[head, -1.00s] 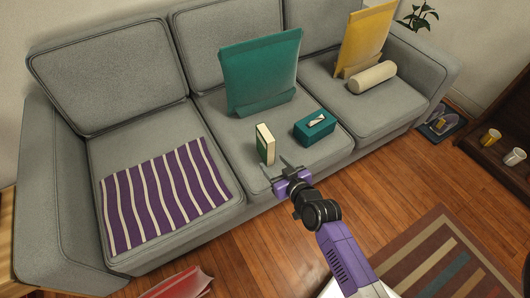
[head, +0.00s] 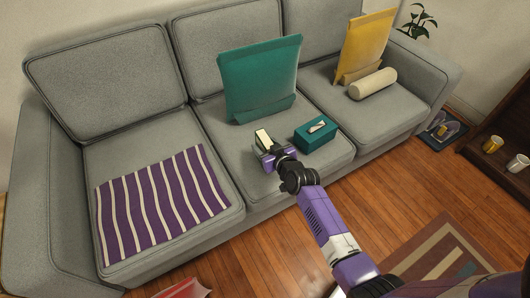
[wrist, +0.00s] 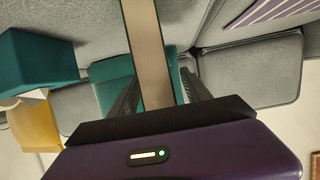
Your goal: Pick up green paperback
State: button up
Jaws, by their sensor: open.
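The green paperback (head: 263,137) stands upright on the middle seat cushion of the grey sofa, its cream page edge showing at the top. My gripper (head: 268,149) is at the book, covering much of its lower part in the head view. In the wrist view the book (wrist: 148,50) shows as a long pale strip running between the two dark fingers of my gripper (wrist: 160,92). The fingers are open, one on each side of it, with gaps visible. Whether either finger touches the book cannot be told.
A teal tissue box (head: 316,134) stands close to the right of the book; it also shows in the wrist view (wrist: 38,60). A teal cushion (head: 260,75) leans behind. A striped purple blanket (head: 160,205) lies on the left seat. A cream bolster (head: 373,83) lies on the right seat.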

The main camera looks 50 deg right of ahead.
jog(key=shift+w+f, duration=0.1)
jog(key=shift+w, duration=0.1)
grip_shut()
jog(key=shift+r, duration=0.2)
